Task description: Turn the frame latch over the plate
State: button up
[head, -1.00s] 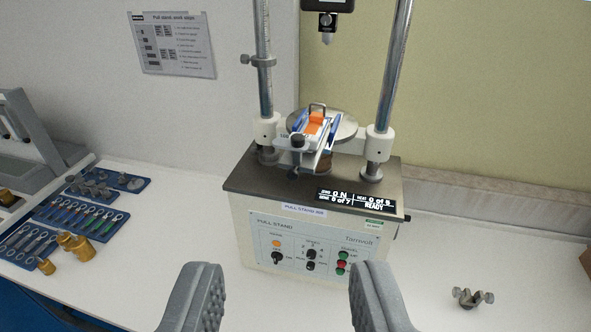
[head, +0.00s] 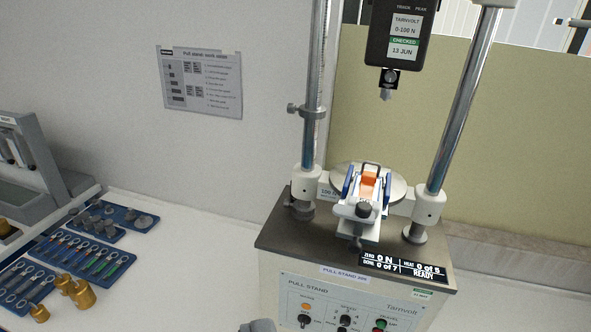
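The pull stand (head: 350,300) stands on the white bench, right of centre. A round metal plate (head: 399,189) sits between its two columns. On it is a small fixture (head: 368,185) with an orange block, blue side pieces and a metal loop at the back. A white front part with a dark knob (head: 363,209) sticks out towards me. I cannot tell which part is the frame latch or how it is turned. Only one grey fingertip of my gripper (head: 258,326) shows, at the bottom edge, well short of the fixture. The other finger is out of view.
A force gauge (head: 399,45) with a hook-like tip hangs above the plate between the columns (head: 464,95). A small clamp (head: 306,110) sits on the left column. Blue trays (head: 105,265) and brass weights (head: 82,293) lie at lower left. The bench between is clear.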

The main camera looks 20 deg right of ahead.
aim_at(363, 212)
jog(key=u, duration=0.1)
jog(key=i, duration=1.2)
jog(key=z, duration=0.55)
